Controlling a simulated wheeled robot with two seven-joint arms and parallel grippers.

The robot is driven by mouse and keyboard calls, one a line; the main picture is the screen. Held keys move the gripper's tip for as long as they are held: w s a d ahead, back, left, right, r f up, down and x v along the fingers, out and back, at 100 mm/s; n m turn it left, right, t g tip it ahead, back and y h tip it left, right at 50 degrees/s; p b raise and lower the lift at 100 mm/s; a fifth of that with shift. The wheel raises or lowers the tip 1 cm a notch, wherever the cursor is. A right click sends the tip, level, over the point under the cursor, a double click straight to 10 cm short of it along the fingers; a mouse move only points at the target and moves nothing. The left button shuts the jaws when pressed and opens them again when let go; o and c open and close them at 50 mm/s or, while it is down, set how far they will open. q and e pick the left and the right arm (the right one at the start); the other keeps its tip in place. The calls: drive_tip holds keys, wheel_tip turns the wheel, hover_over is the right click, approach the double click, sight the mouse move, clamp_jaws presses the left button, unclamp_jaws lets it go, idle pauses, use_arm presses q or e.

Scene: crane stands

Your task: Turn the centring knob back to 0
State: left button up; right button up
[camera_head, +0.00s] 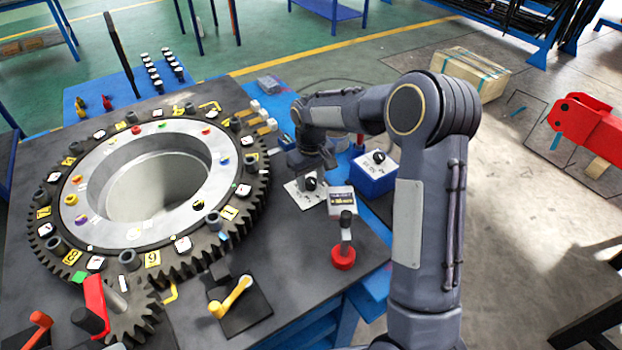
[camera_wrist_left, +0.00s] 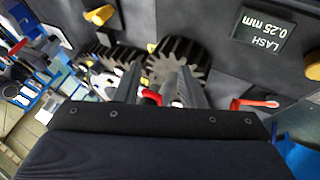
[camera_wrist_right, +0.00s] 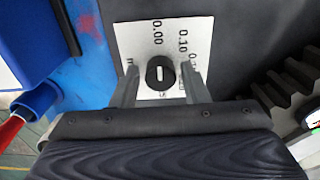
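A black knob (camera_wrist_right: 160,72) with a short white mark sits on a white plate (camera_wrist_right: 147,37) lettered 0.00 and 0.10, with further lettering partly hidden. In the head view the knob (camera_head: 310,183) stands at the table's right side, right of the big gear. My right gripper (camera_wrist_right: 158,85) is over it, open, with one finger on each side of the knob; I cannot tell whether they touch it. The white mark lies across the knob in the right wrist view. My left gripper (camera_wrist_left: 158,85) is open and empty, near dark gear teeth and a red handle (camera_wrist_left: 150,97).
A blue box (camera_head: 373,182) with another black knob stands right of the plate. A small display block (camera_head: 341,200) and a red-based lever (camera_head: 343,257) stand in front. The big toothed ring (camera_head: 237,222) fills the left. A yellow crank (camera_head: 232,297) stands near the front.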

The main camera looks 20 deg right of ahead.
sight(311, 180)
drive_tip(key=shift+o, duration=0.7)
wheel_tip(311, 180, up, 7)
drive_tip(key=shift+r+b, duration=0.2)
drive_tip(key=shift+b, duration=0.1)
drive_tip(key=shift+r, duration=0.15)
